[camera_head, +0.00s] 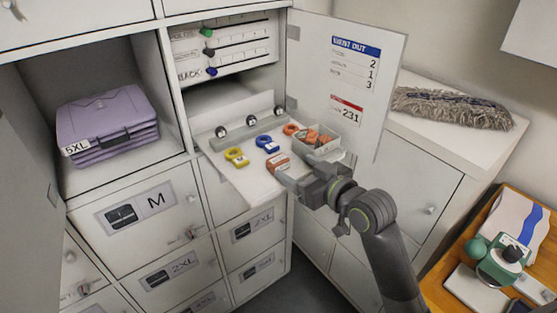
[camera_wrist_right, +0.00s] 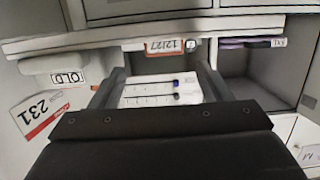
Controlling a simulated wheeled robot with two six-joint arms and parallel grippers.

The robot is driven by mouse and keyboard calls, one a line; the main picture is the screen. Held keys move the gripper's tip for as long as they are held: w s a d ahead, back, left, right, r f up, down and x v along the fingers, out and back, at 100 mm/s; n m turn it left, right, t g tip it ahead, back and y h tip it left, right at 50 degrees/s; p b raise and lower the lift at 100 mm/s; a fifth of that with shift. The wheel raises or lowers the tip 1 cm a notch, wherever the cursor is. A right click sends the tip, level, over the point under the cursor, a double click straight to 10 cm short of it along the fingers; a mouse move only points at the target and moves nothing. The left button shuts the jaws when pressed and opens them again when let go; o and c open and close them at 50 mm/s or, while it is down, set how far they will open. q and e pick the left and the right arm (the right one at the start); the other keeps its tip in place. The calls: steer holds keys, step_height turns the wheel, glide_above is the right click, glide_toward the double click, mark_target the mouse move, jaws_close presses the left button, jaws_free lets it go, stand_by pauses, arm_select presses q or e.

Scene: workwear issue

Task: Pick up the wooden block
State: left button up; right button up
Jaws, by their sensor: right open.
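A small orange-brown block (camera_head: 277,164) with a pale label lies near the front edge of the pull-out shelf (camera_head: 240,186). I take it for the wooden block, though its material is hard to tell. In the right wrist view the block (camera_wrist_right: 165,46) shows its numbered label at the shelf edge, beyond and between the fingers. My right gripper (camera_head: 293,172) is open, just in front and to the right of the block in the head view. The open fingers (camera_wrist_right: 160,88) show nothing held between them. My left gripper is not in view.
A yellow tag (camera_head: 236,157), a blue tag (camera_head: 267,144) and an orange ring (camera_head: 291,129) lie near the block. A white tray (camera_head: 332,150) with orange-brown pieces stands close to my right gripper. An open cabinet door (camera_head: 362,105) rises behind it.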

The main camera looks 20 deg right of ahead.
mark_target(276, 158)
steer(key=x, duration=0.2)
steer(key=shift+w+a, duration=0.15)
steer(key=shift+w, duration=0.2)
steer(key=shift+w+a+p, duration=0.2)
steer(key=shift+w+p, duration=0.15)
steer(key=shift+w+a+f, duration=0.1)
steer(key=shift+w+f, duration=0.05)
steer(key=shift+w, duration=0.15)
steer(key=p+x, duration=0.1)
steer(key=x, duration=0.1)
steer(key=p+x, duration=0.1)
steer(key=x, duration=0.1)
steer(key=shift+a, duration=0.35)
steer(key=shift+w, duration=0.25)
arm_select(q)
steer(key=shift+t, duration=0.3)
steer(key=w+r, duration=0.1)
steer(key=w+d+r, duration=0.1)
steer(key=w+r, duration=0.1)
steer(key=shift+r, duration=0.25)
arm_select(e)
steer(key=shift+w+f, duration=0.15)
steer(key=shift+w, duration=0.05)
steer(key=shift+c, duration=0.3)
steer(key=c, duration=1)
